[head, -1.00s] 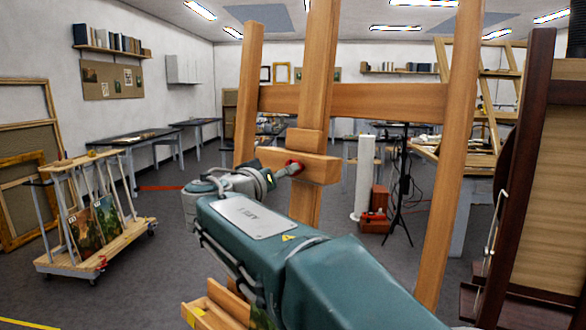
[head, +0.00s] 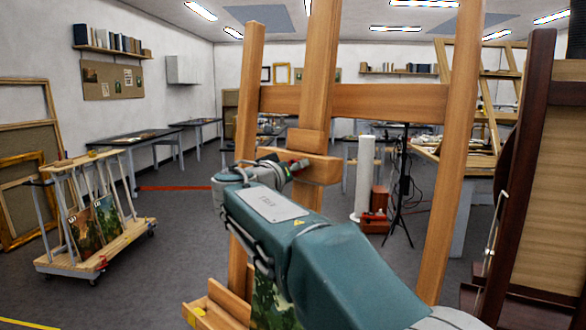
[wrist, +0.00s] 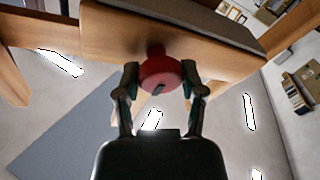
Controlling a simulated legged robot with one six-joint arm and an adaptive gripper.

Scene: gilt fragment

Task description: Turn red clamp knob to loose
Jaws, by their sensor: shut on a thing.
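The red clamp knob (wrist: 160,74) sits on the underside or face of a wooden block (wrist: 150,35) in the wrist view, with a small dark mark on it. My gripper (wrist: 160,84) has one finger on each side of the knob and is shut on it. My arm hides the lower part of the easel.
A wheeled cart with paintings (head: 98,255) stands at the left. A dark wooden frame (head: 520,150) is close at the right. A black tripod (head: 400,190) and a red toolbox (head: 374,222) stand behind the easel. Open floor lies between cart and easel.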

